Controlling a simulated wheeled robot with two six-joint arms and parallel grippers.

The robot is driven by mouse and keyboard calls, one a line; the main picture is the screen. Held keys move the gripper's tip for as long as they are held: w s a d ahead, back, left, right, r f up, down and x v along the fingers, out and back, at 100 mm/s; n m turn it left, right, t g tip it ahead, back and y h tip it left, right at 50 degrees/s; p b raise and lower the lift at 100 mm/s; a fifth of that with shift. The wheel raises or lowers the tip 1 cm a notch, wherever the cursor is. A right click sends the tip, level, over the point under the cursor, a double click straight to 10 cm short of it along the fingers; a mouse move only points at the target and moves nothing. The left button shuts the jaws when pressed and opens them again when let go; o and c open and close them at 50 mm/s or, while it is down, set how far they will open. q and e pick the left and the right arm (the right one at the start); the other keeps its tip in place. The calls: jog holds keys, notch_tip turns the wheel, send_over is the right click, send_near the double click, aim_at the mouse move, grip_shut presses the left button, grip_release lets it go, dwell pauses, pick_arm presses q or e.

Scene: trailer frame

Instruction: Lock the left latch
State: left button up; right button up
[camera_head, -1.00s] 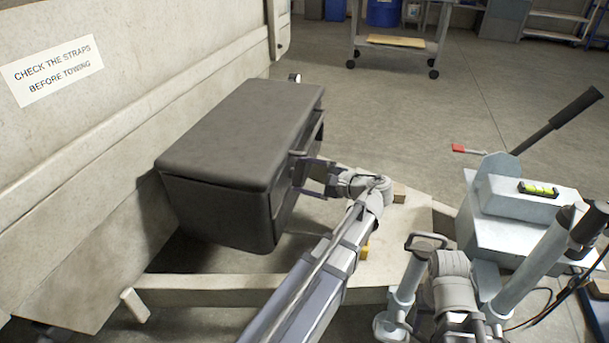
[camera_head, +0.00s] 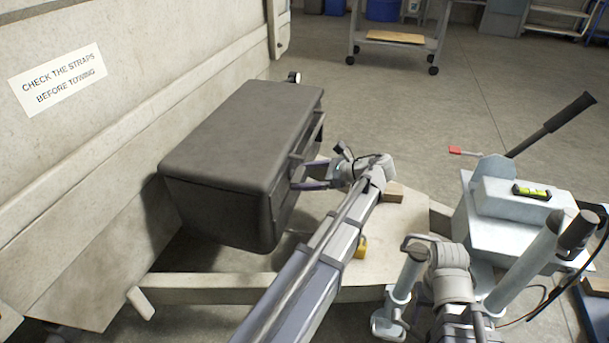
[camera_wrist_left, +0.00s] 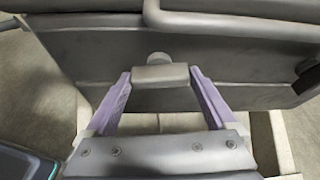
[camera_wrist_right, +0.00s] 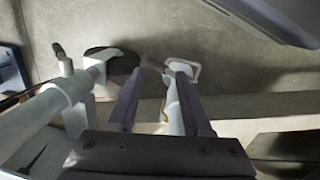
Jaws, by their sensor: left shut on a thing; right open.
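The dark grey toolbox (camera_head: 235,160) sits on the trailer frame with its lid down. My left gripper (camera_head: 296,180) is at its front face. In the left wrist view a grey latch tab (camera_wrist_left: 160,75) lies between the fingertips of my left gripper (camera_wrist_left: 160,78), which is shut on it. A round knob shows just above the tab. Whether the latch is fastened cannot be told. My right gripper (camera_wrist_right: 158,78) is open and empty in the right wrist view.
A white jack post (camera_wrist_right: 172,105) stands close to my right gripper. A pale box with a spirit level (camera_head: 532,192) and a long dark lever (camera_head: 555,122) are at the right. A wood block (camera_head: 393,193) and a yellow padlock (camera_head: 361,247) lie on the trailer deck (camera_head: 400,235).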

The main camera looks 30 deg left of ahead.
pick_arm(q)
jog(key=shift+m+g, duration=0.3)
jog(key=shift+m, duration=0.2)
dwell(0.3)
jog(key=o, duration=1.1)
jog(key=shift+c, duration=0.2)
jog(key=shift+d, duration=0.1)
jog(key=shift+w+d+r+p, duration=0.15)
jog(key=shift+d+r+p, duration=0.1)
jog(key=shift+d+p, duration=0.1)
jog(key=p+v, duration=0.2)
jog(key=v, duration=0.4)
jog(key=shift+d, duration=0.35)
